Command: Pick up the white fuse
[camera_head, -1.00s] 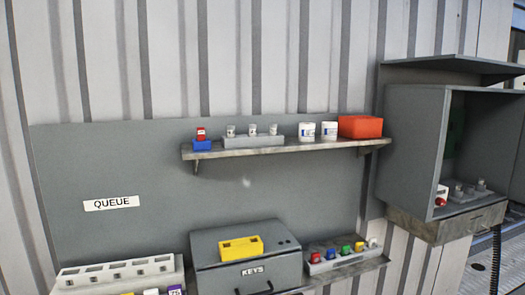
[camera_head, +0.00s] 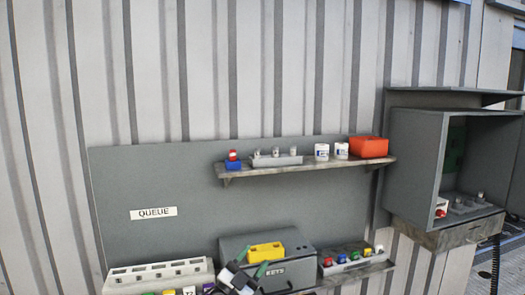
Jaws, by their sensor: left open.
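A small white piece (camera_head: 379,249), which looks like the white fuse, sits at the right end of a grey rack (camera_head: 350,265) on the lower shelf. It shares the rack with red, blue, green and yellow pieces. My left gripper (camera_head: 250,264) is at the bottom centre, in front of the grey KEYS box (camera_head: 290,270). It is open, with nothing seen between its fingers, and it is well left of the white piece. My right gripper is not in view.
A yellow block (camera_head: 266,251) lies on the KEYS box. A white slotted holder (camera_head: 160,274) stands at lower left. The upper shelf (camera_head: 310,165) holds white cups, an orange box (camera_head: 368,147) and a rack of small pieces. An open grey cabinet (camera_head: 412,170) juts out at right.

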